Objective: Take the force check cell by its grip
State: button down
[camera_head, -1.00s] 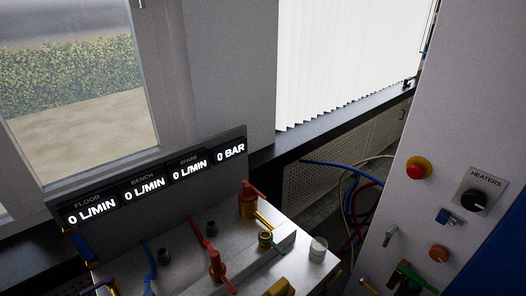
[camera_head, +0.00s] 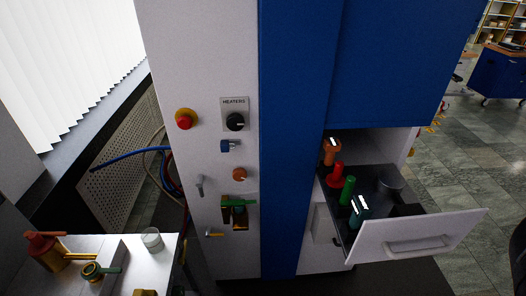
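An open drawer (camera_head: 375,247) sticks out below the blue panel of the press cabinet. In it stand an orange piece (camera_head: 330,152) with a pale mark, a red piece (camera_head: 337,175), a green upright grip-like piece (camera_head: 347,190) and a teal piece (camera_head: 359,213) with a white label. I cannot tell which of these is the force check cell; the labels are too small to read. My gripper does not show.
The white cabinet face (camera_head: 200,60) carries a red button (camera_head: 184,119), a heaters knob (camera_head: 235,121) and small valves. A metal bench (camera_head: 140,270) with a clear cup (camera_head: 152,239) stands at lower left. Tiled floor (camera_head: 455,185) is open to the right.

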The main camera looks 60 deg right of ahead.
aim_at(390, 182)
jog(key=k+l, duration=1.3)
jog(key=k, duration=0.2)
